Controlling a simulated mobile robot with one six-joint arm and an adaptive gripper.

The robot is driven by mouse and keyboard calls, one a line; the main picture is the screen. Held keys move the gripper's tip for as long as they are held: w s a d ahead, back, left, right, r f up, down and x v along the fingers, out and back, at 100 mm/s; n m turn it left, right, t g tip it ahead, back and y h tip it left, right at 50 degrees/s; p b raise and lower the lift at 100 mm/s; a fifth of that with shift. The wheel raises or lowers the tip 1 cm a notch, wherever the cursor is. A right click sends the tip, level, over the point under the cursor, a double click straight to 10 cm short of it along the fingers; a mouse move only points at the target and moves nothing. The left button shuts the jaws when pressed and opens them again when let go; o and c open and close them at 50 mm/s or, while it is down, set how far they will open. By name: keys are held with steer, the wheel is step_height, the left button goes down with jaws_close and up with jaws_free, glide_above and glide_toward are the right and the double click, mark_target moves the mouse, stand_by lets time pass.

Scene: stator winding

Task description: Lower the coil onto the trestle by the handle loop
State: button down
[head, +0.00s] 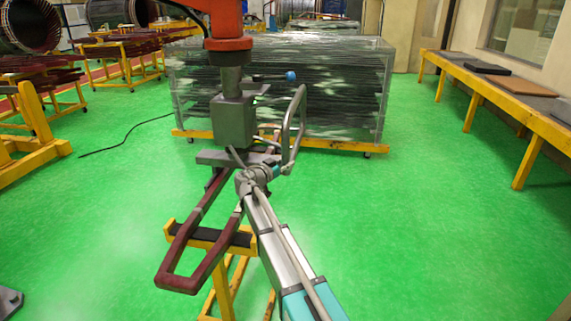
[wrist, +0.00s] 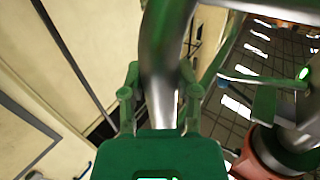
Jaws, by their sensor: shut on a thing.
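The coil (head: 178,283), a long dark red loop, hangs under the grey clamp block (head: 235,122) of an orange-red hoist in the head view. Its near end is over the trestle (head: 222,292), a yellow stand with a black-topped crossbar. I cannot tell whether the coil touches the bar. The handle loop (head: 301,112), a bent grey tube, rises at the right of the block. My gripper is shut on this tube; in the wrist view its two fingers (wrist: 160,85) sit on either side of it. In the head view my wrist hides the coil's middle and the fingers.
Behind the hoist stands a clear-sided rack (head: 340,95) on a yellow wheeled base. A long yellow-legged bench (head: 500,95) runs along the right wall. Yellow stands with more coils (head: 112,50) are at the left. The green floor between is mostly clear, with a black cable (head: 125,135).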

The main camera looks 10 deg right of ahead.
steer(key=shift+s+f+b, duration=0.1)
steer(key=shift+f+b, duration=1.05)
steer(key=shift+f, duration=0.05)
steer(key=shift+d, duration=0.1)
stand_by(1.0)
steer(key=shift+c, duration=1.3)
jaws_free()
steer(key=v, duration=1.2)
